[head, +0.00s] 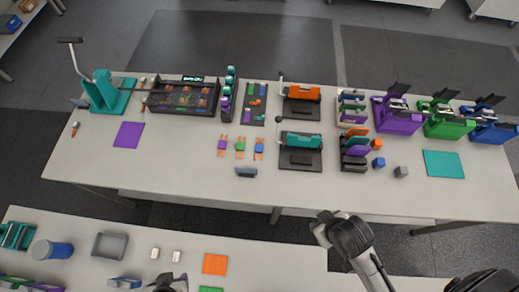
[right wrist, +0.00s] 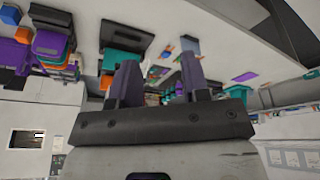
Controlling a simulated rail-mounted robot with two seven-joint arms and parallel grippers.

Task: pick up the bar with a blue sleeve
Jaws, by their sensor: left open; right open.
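The bar with a blue sleeve (head: 259,147) lies on the long white table, at the right end of a row of three small bars with orange ends. A green-sleeved bar (head: 240,147) and a purple-sleeved bar (head: 221,146) lie to its left. My left gripper (head: 170,282) shows at the bottom edge of the head view, partly cut off, well short of the bar. My right gripper (right wrist: 158,75) is open and empty in the right wrist view, its two dark fingers apart.
A small grey block (head: 246,172) stands just in front of the bars. A teal press-like fixture (head: 301,141) stands to their right. A purple mat (head: 129,134) lies to the left, with bare table between. A nearer table holds an orange mat (head: 215,264) and a grey bin (head: 109,246).

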